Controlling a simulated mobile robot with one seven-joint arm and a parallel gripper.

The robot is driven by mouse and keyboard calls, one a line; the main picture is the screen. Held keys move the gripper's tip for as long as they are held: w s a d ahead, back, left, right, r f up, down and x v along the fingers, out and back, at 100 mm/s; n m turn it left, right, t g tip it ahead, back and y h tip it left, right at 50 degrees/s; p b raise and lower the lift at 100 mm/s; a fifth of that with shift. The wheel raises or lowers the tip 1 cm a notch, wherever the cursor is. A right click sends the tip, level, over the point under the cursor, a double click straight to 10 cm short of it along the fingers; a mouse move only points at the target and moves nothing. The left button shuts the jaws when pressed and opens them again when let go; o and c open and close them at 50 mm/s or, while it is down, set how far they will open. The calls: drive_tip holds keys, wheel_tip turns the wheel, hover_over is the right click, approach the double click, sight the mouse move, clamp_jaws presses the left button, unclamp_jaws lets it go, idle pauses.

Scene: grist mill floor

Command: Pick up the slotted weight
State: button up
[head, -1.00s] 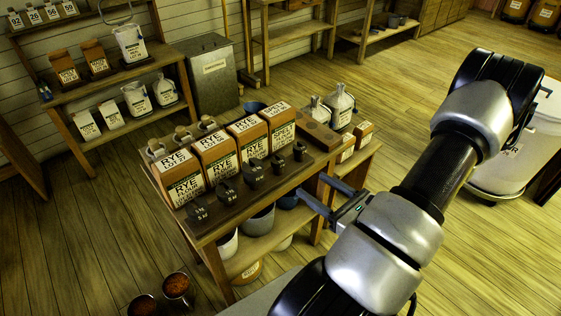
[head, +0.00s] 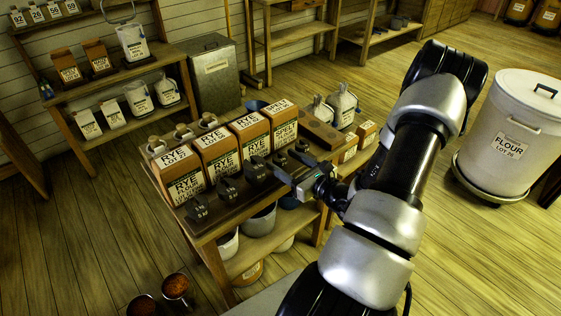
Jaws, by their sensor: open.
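Several dark slotted weights stand in a row along the front of the wooden bench, larger at the left end (head: 197,208) and smaller toward the right (head: 302,146). Others between them are a second weight (head: 227,188) and a third weight (head: 256,169). I cannot tell which one the task means. My gripper (head: 283,160) is open, with its two dark fingers pointing left over the bench's front edge, close to the smaller weights at the right. The fingers partly cover that end of the row, and I cannot tell whether they touch a weight.
Tall rye and spelt cartons (head: 184,174) stand close behind the weights. White bags (head: 343,107) sit at the bench's right. Buckets (head: 258,222) are on the lower shelf. A white flour bin (head: 512,135) stands at the right.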

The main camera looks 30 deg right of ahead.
drive_tip(key=shift+w, duration=0.2)
clamp_jaws()
drive_tip(key=shift+r, duration=0.1)
